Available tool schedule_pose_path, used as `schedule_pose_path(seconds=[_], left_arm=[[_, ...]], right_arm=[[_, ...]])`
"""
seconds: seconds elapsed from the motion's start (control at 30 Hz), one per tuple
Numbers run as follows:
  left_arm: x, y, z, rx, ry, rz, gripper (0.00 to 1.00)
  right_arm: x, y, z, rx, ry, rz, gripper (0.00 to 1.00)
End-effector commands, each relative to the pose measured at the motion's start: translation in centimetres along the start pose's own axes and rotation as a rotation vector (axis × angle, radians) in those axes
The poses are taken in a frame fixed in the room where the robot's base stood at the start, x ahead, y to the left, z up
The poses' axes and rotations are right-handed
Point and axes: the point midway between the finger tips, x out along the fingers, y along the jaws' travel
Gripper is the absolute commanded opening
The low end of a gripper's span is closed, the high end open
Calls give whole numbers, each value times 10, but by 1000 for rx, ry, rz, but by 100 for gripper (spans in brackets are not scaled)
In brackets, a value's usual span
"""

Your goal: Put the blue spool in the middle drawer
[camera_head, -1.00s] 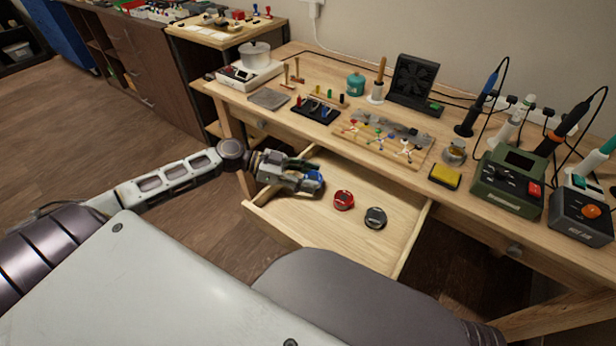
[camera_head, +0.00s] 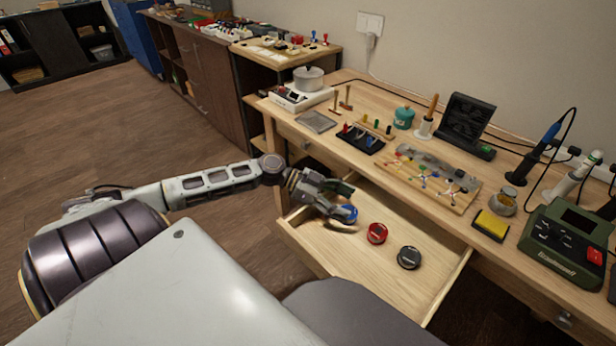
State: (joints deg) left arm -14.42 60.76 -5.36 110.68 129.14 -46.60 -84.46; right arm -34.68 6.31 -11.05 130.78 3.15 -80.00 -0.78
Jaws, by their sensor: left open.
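The middle drawer (camera_head: 405,277) of the workbench is pulled out. The blue spool (camera_head: 346,214) is in the drawer area at its left part, partly hidden by my left gripper. A red spool (camera_head: 377,233) and a black spool (camera_head: 409,257) lie on the drawer floor to its right. My left gripper (camera_head: 343,213) is open, with its fingers spread around or just beside the blue spool. I cannot tell whether the spool touches the drawer floor. My right gripper is not in view.
The workbench top (camera_head: 375,165) above the drawer holds a parts board (camera_head: 432,178), a yellow sponge (camera_head: 491,225), a green soldering station (camera_head: 566,246) and a fan unit (camera_head: 468,125). The drawer floor is clear around the red and black spools. A side cabinet (camera_head: 205,75) stands at the back left.

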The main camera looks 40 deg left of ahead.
Motion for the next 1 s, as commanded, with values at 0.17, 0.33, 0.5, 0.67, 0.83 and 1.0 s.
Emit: schedule_pose_path(seconds=[0.17,0.33,0.5,0.67,0.83,1.0], left_arm=[[-12,1,0,-2,2,1,69],[-24,1,-2,-1,3,1,69],[-39,1,-2,0,5,1,69],[-53,1,-3,1,6,1,69],[-69,1,-2,0,5,1,69],[-87,0,-2,0,6,0,69]], right_arm=[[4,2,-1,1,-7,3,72],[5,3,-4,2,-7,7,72],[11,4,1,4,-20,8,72],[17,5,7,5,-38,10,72],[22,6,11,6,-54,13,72],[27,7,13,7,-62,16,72]])
